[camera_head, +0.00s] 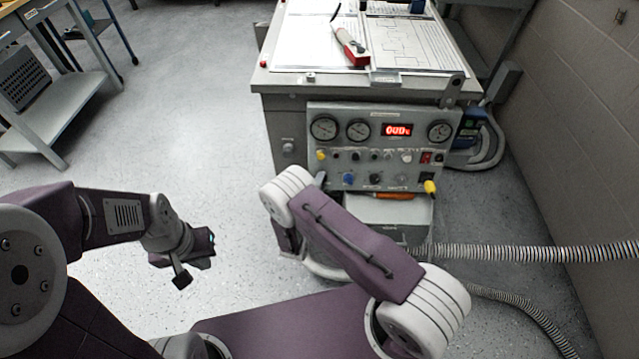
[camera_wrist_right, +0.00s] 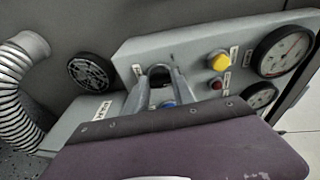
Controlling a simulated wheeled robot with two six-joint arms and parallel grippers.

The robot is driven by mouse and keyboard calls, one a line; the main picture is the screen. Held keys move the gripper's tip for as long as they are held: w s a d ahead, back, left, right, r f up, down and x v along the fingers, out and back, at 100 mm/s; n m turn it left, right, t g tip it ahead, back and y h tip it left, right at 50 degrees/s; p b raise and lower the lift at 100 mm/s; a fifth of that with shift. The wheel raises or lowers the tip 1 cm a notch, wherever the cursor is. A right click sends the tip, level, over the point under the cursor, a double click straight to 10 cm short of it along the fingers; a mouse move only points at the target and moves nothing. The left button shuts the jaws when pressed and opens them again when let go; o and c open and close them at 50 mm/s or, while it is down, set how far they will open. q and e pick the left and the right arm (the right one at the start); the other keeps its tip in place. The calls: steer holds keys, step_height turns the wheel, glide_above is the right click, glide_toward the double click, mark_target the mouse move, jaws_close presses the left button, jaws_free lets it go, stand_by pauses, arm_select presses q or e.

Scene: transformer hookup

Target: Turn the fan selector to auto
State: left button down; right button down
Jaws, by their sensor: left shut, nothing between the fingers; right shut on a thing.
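The grey control panel (camera_head: 375,145) stands on the front of the bench cabinet, and it fills the upper part of the right wrist view (camera_wrist_right: 195,50). My right gripper (camera_wrist_right: 160,82) is shut on a dark knob (camera_wrist_right: 158,71) at the panel's left end. A small label sits beside this knob, but its text and the knob's setting cannot be read. A blue knob (camera_head: 348,178) is beside the held knob. My left gripper (camera_head: 182,277) is shut and empty, low over the floor, far left of the panel.
Near the held knob are a yellow button (camera_wrist_right: 218,60), a red button (camera_wrist_right: 216,84) and gauges (camera_wrist_right: 283,50). A red digital display (camera_head: 397,130) is lit. A red-and-white tool (camera_head: 351,47) lies on the bench top. A ribbed hose (camera_head: 530,253) runs right.

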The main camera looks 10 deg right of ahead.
steer(key=c, duration=1.1)
jaws_free()
steer(key=p+v, duration=0.2)
steer(key=v, duration=0.7)
steer(key=shift+s, duration=0.1)
